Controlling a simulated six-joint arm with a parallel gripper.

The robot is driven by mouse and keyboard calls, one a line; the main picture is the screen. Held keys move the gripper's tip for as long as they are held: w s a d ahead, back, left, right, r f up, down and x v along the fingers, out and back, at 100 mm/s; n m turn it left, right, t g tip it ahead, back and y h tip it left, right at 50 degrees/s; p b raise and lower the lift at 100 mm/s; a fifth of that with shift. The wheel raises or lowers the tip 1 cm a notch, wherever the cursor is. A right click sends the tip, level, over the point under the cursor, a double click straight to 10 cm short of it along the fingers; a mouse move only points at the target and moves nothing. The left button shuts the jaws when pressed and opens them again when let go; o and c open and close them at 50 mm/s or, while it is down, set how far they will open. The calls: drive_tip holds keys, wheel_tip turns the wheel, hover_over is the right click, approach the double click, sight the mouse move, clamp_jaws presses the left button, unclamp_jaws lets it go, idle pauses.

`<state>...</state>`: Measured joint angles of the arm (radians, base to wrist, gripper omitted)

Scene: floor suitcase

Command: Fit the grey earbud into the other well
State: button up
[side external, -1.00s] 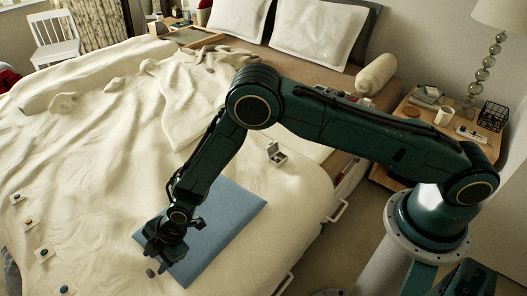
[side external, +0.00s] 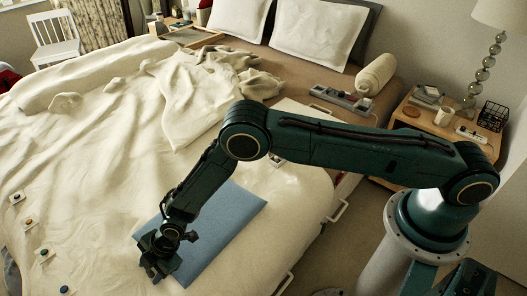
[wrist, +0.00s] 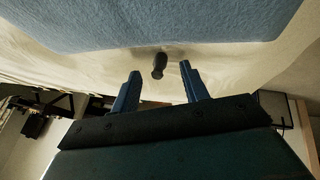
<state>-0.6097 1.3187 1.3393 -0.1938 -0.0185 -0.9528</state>
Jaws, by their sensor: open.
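The grey earbud (wrist: 159,65) shows dark in the wrist view, off the edge of the blue mat (wrist: 130,22) on the cream bedding. My gripper (wrist: 160,72) is open, with one blue fingertip on each side of the earbud in that view; I cannot tell whether they touch it. In the side view my gripper (side external: 159,274) is low at the near left corner of the mat (side external: 228,215) and largely hides the earbud. The small open case (side external: 277,160) lies beyond the mat, mostly hidden behind my arm, so its wells cannot be made out.
Several small coloured pieces on pale squares (side external: 43,255) lie along the left of the bed. A grey tray (side external: 345,98) and a rolled bolster (side external: 376,75) lie at the back right. The mat's top is bare.

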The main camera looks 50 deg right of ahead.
drive_tip(key=shift+w+a+f, duration=0.1)
drive_tip(key=shift+f, duration=0.1)
idle(0.4)
clamp_jaws()
